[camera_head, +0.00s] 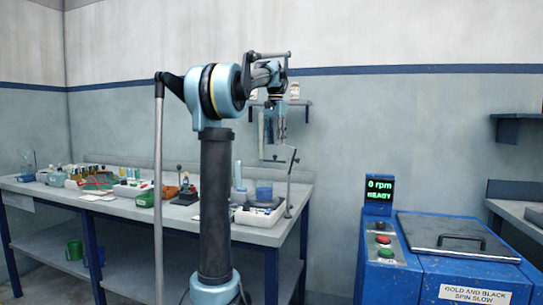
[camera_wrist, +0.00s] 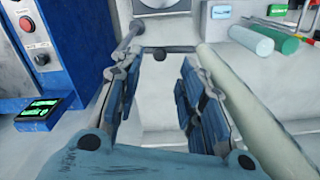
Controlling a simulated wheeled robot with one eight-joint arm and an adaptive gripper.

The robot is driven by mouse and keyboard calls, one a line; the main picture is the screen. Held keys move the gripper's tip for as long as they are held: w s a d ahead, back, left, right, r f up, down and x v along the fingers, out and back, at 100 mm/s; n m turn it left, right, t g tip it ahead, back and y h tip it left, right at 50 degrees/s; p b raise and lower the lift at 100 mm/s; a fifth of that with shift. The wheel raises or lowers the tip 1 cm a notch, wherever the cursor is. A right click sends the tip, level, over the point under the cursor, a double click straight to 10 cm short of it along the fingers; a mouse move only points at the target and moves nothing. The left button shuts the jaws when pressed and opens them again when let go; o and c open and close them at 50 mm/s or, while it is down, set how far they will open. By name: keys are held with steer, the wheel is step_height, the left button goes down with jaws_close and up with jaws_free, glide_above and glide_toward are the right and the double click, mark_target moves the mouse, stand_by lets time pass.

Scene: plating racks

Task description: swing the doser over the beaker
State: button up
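The doser (camera_head: 290,180) is a thin grey post with a bent arm at the right end of the bench. Its arm reaches left at the top, ending in a small dark tip. The blue beaker (camera_head: 264,193) stands on a white device (camera_head: 258,214) just left of the post. My gripper (camera_head: 281,134) hangs fingers-down above the doser arm, apart from it in this view. In the wrist view my gripper (camera_wrist: 160,85) is open, with a gap between its fingers. A dark round knob on a short bar (camera_wrist: 173,50) shows between the fingertips; I cannot tell its distance.
The bench (camera_head: 150,203) holds bottles, trays and small tools to the left. A blue spin dryer (camera_head: 440,262) with a ready display stands at right. A small wall shelf (camera_head: 298,103) is behind my gripper. A pale tube (camera_wrist: 250,105) runs along the right finger in the wrist view.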

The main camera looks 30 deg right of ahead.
steer(key=shift+f, duration=3.1)
steer(key=shift+c, duration=0.2)
